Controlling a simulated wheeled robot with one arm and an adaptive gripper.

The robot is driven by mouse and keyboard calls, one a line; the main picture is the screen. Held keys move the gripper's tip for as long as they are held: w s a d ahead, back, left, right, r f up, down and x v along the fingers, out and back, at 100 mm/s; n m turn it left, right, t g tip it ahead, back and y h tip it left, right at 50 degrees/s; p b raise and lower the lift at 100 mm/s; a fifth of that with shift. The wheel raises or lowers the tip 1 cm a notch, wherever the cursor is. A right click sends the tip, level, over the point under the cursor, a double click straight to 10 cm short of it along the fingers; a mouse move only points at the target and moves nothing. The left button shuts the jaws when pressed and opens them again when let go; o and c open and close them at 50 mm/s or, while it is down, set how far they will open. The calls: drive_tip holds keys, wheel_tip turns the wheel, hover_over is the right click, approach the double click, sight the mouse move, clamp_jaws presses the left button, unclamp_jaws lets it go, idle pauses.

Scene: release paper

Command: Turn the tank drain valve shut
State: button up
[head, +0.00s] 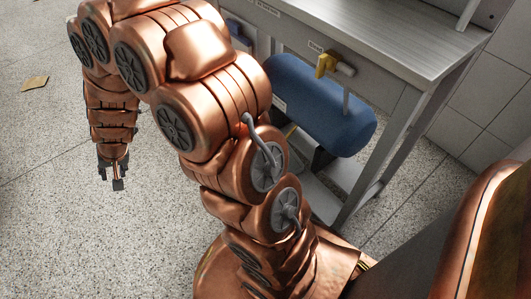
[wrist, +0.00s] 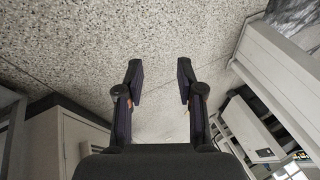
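A blue tank (head: 318,108) lies on its side under the metal bench. A yellow valve handle (head: 325,63) sits above it at the bench's front panel, on a short pale fitting. A thin pipe runs down nearby to the tank. The handle's exact setting is hard to tell. My gripper (head: 116,182) hangs low over the floor at the left, well apart from the valve. In the wrist view, my gripper (wrist: 162,76) is open, with bare floor between its fingers. Neither tank nor valve can be made out there.
The metal bench (head: 410,38) stands at the upper right, with its leg beside the tank. A small brown piece (head: 34,83) lies on the floor. The wrist view shows a cabinet (wrist: 68,140) at left and a pale box (wrist: 252,130) at right. Floor around my gripper is clear.

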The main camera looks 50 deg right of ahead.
drive_tip(key=w+d+f+m+t+h+b, duration=0.1)
drive_tip(key=w+d+f+m+h, duration=0.1)
drive_tip(key=w+d+f, duration=0.3)
drive_tip(key=w+d+f+m+h, duration=0.2)
drive_tip(key=w+d+f, duration=0.1)
drive_tip(key=d+f, duration=0.35)
drive_tip(key=s+d+f+m+g+h+b, duration=0.1)
drive_tip(key=s+d+f+m+h, duration=0.2)
drive_tip(key=d+f, duration=0.45)
drive_tip(key=s+d+f+m+g+h, duration=0.1)
drive_tip(key=s+d+f+h, duration=0.4)
drive_tip(key=d, duration=0.4)
drive_tip(key=s+d+f+m+g+h+b, duration=0.1)
drive_tip(key=s+d+g+h, duration=0.3)
drive_tip(key=s+d, duration=0.45)
drive_tip(key=s+d+f+m+g+h+b, duration=0.1)
drive_tip(key=s+d+g+h, duration=0.35)
drive_tip(key=s, duration=0.75)
drive_tip(key=b+x, duration=0.2)
drive_tip(key=x, duration=0.5)
drive_tip(key=shift+d, duration=0.25)
drive_tip(key=shift+r+t+y, duration=0.1)
drive_tip(key=shift+t+y, duration=0.15)
drive_tip(key=shift+c, duration=0.4)
